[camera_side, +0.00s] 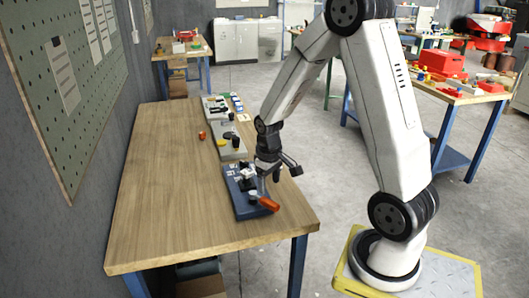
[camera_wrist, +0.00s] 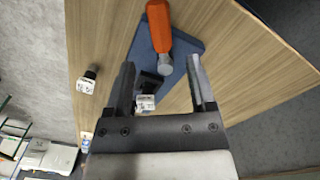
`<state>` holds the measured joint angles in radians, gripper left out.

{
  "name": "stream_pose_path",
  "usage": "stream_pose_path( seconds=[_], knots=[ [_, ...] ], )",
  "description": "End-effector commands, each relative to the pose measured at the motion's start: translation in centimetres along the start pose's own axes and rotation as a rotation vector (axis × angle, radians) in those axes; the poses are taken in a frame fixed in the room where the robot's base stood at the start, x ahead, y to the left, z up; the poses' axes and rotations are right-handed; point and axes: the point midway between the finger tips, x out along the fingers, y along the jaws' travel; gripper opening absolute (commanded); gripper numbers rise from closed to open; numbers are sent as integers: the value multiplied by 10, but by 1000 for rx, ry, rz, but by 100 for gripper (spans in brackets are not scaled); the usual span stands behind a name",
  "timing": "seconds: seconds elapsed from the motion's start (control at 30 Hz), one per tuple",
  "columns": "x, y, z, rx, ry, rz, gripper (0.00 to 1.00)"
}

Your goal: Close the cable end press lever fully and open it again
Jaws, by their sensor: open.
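The cable end press has a blue base (camera_side: 241,202) on the wooden workbench, and the base shows in the wrist view (camera_wrist: 186,47). Its lever has an orange handle (camera_side: 269,204) that points out past the base's front right corner, low over the bench. In the wrist view the orange handle (camera_wrist: 158,25) lies beyond my fingertips, with a grey metal end toward me. My gripper (camera_side: 284,173) is above the press and apart from the handle. In the wrist view its fingers (camera_wrist: 161,75) are spread with nothing held between them. The press mechanism is partly hidden by my gripper.
Grey fixtures (camera_side: 232,141) with dark parts stand farther back on the workbench (camera_side: 160,190). A small orange-red object (camera_side: 202,135) lies beside them. The bench is clear to the left. A pegboard wall (camera_side: 70,85) rises at the left.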

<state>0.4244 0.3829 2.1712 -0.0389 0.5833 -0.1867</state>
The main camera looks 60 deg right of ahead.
Motion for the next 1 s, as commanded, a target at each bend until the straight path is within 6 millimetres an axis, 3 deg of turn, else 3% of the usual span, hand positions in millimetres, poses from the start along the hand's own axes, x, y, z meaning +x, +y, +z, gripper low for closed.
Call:
stream_pose_path(
  seconds=[0.6, 1.0],
  knots=[
    [58, 0, 1, 0, -2, 1, 71],
    [73, 0, 0, 0, 0, 1, 71]
  ],
)
